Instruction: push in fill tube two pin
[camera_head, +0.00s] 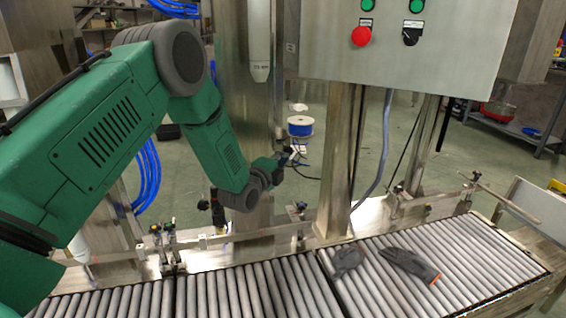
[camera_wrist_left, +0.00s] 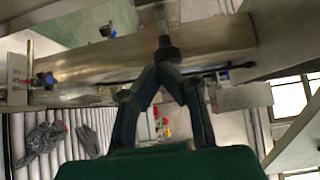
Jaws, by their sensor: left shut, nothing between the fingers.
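My left gripper (camera_head: 288,157) is at the end of the green arm, in front of the steel column, in the middle of the head view. In the left wrist view its two dark fingers (camera_wrist_left: 167,66) come together at their tips, shut with nothing between them. A dark round knob (camera_wrist_left: 168,52) on a metal rod, which looks like the pin, sits right at the fingertips. I cannot tell whether they touch it. In the head view the gripper hides this spot. A white fill tube (camera_head: 259,40) hangs on the column above. My right gripper is not in view.
A roller conveyor (camera_head: 240,292) runs along the front, with two dark gloves (camera_head: 408,264) on it. A guide rail with clamps (camera_head: 300,212) runs behind the rollers. A control box (camera_head: 400,45) with a red button is at upper right. A steel post (camera_head: 340,160) stands right of the gripper.

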